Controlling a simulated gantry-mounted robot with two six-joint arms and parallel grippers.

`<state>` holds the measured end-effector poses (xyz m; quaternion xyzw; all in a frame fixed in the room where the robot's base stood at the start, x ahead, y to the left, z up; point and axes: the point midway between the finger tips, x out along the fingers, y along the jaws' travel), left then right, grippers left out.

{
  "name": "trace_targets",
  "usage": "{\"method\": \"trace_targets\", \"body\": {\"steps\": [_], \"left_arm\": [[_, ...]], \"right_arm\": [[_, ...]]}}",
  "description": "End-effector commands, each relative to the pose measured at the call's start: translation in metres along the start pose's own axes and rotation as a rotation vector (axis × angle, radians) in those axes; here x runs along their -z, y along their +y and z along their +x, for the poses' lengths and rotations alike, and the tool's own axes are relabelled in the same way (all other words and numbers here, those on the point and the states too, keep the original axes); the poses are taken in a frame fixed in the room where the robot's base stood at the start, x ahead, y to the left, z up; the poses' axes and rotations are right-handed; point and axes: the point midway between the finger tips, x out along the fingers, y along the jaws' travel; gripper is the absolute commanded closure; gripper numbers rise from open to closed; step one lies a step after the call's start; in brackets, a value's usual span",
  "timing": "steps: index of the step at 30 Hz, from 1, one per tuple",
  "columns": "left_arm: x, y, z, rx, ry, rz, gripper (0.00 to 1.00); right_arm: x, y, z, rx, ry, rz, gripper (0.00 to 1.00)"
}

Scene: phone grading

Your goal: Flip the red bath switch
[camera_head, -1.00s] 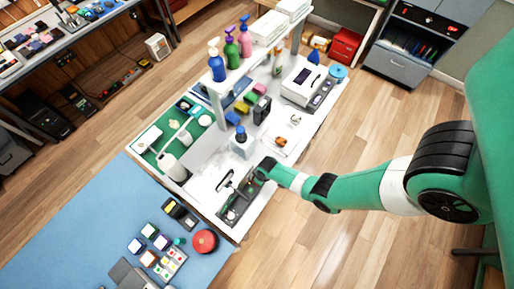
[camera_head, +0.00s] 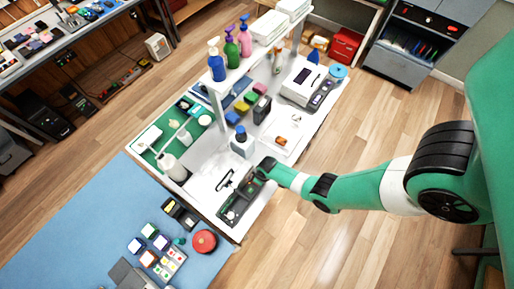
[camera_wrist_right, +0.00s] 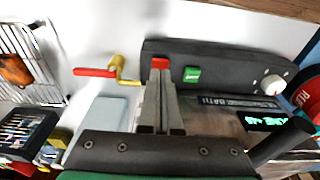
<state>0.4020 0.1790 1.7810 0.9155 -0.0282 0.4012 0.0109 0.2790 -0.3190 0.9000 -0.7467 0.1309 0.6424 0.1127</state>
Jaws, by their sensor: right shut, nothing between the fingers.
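The red bath switch (camera_wrist_right: 160,63) sits on a dark control panel (camera_wrist_right: 225,62) in the right wrist view. My right gripper (camera_wrist_right: 160,80) is shut and empty, its fingertips right at the red switch; whether they touch cannot be told. The fingers hide the switch's lower part. In the head view my right gripper (camera_head: 262,168) is at the far end of the dark bath unit (camera_head: 232,212); the switch is too small to make out there. My left gripper is not in view.
Beside the red switch are a green switch (camera_wrist_right: 193,74) and a white knob (camera_wrist_right: 272,84). A green-lit display (camera_wrist_right: 265,121) is nearby. A yellow valve with a red handle (camera_wrist_right: 95,72) stands left of the fingers. A wire rack (camera_wrist_right: 28,60) is further left.

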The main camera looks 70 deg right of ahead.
Motion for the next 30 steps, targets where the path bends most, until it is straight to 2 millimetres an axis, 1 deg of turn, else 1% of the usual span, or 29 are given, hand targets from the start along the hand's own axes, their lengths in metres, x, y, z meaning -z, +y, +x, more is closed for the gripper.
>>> {"method": "trace_targets", "body": {"steps": [30], "left_arm": [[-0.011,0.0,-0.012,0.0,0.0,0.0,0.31]], "right_arm": [[-0.002,0.0,0.016,0.0,0.0,0.0,1.0]]}}
